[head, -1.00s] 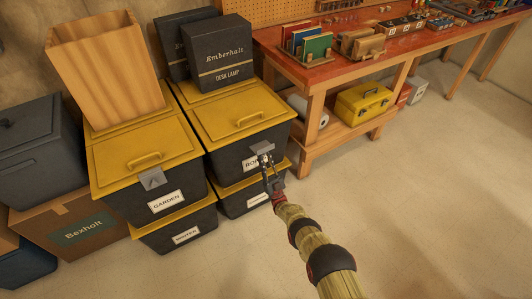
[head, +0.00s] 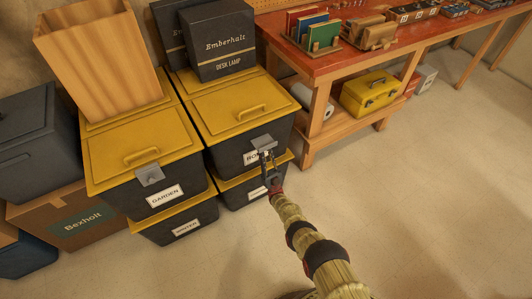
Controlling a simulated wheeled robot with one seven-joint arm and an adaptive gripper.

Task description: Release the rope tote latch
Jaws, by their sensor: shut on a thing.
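The rope tote (head: 225,154) is the upper right dark tote with a yellow lid. Its label (head: 250,158) is partly hidden by my gripper, so only its first letters show. A grey latch (head: 263,142) sits at the front rim of the lid. My gripper (head: 267,156) is at the front of the tote, with its fingers shut on the lower edge of the latch. The fingers are small in the picture and cover part of the latch. I cannot tell how far the latch is tilted out. The lid lies closed.
A red-topped workbench (head: 350,60) stands at right. Floor at right is clear.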

